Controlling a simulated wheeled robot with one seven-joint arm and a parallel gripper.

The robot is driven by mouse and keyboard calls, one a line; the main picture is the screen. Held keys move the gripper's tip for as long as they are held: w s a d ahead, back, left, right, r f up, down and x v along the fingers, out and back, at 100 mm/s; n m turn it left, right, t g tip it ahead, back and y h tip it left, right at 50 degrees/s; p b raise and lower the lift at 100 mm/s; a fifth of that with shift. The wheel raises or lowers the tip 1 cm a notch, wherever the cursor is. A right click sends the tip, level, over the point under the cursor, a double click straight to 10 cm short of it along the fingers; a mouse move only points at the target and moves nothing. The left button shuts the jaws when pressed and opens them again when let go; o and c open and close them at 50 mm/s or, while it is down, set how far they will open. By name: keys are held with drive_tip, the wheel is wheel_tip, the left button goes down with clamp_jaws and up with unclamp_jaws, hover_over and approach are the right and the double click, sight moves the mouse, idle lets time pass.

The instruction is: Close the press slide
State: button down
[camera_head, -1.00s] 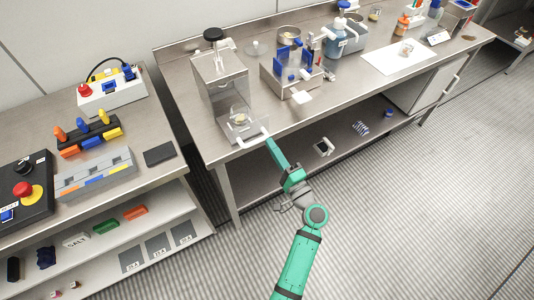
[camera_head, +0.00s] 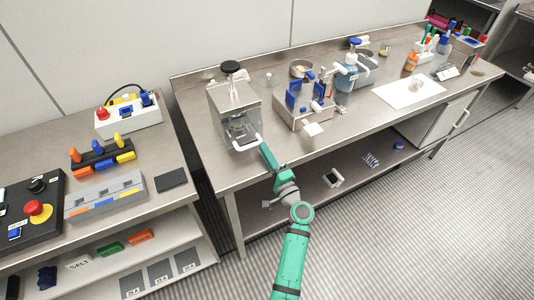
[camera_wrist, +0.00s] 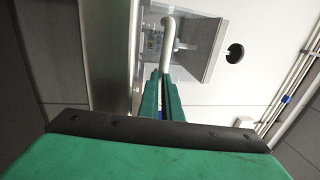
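The press (camera_head: 235,108) is a clear-walled box with a black knob on top, at the left end of the steel bench. Its slide sits inside the box at the bottom, with a dark item above it seen through the wall. The pale slide handle (camera_head: 247,144) sticks out at the front near the bench edge; it also shows in the wrist view (camera_wrist: 168,32). My gripper (camera_head: 263,147), with green fingers, reaches in from the front right. In the wrist view its fingertips (camera_wrist: 163,74) are close together with the handle's end between them.
A white board (camera_head: 408,92) lies farther right. A side table with a black pad (camera_head: 171,178) stands left, across a gap.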

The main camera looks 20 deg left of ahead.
drive_tip(key=shift+w+a+r, duration=0.15)
drive_tip(key=shift+a+r, duration=0.05)
drive_tip(key=shift+r, duration=0.15)
